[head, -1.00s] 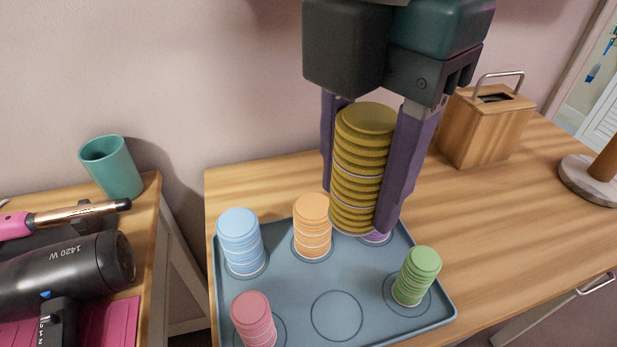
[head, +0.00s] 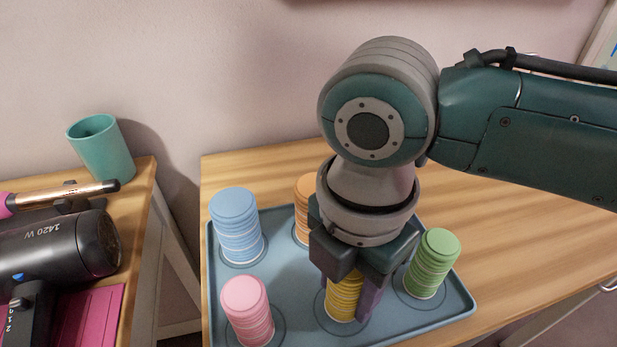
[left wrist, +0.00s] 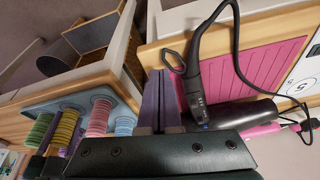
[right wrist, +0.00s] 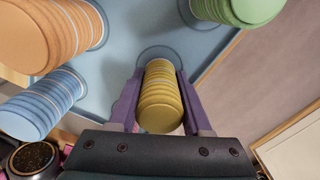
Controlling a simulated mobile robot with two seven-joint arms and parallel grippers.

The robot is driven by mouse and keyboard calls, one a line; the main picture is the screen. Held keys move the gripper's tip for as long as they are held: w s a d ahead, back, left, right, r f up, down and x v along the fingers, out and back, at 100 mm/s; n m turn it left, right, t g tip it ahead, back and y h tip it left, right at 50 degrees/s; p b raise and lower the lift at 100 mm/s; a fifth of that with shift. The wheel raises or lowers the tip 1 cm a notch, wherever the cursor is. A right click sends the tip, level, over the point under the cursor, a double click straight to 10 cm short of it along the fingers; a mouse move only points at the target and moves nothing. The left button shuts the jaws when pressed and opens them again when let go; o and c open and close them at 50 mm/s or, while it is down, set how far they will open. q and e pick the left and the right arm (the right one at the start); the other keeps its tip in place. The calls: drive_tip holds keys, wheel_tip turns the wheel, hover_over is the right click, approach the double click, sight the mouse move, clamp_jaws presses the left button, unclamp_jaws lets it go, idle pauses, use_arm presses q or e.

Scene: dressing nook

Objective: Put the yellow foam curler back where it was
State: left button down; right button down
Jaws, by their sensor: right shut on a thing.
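The yellow foam curler (head: 343,298) is upright between the fingers of my right gripper (head: 347,302), which is shut on it. It is over the front-middle ring of the blue-grey tray (head: 290,328); whether its base touches the tray I cannot tell. In the right wrist view the curler (right wrist: 160,97) sits between the purple fingers, with a ring outline (right wrist: 160,54) at its far end. It also shows in the left wrist view (left wrist: 65,132). My left gripper (left wrist: 161,100) shows only in its own wrist view, its fingers together and empty, near the hair dryer's table.
Pink (head: 247,308), blue (head: 237,225), orange (head: 304,208) and green (head: 432,262) curlers stand on the tray close around my right gripper. On the left table are a teal cup (head: 100,148), a hair dryer (head: 60,247) and a curling iron (head: 70,193).

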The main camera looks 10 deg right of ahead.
use_arm(q)
drive_tip(key=shift+f, duration=0.1)
use_arm(e)
drive_tip(key=shift+f, duration=0.3)
drive_tip(key=shift+f, duration=0.15)
use_arm(q)
drive_tip(key=shift+a, duration=0.1)
use_arm(e)
drive_tip(key=shift+c, duration=1.7)
unclamp_jaws()
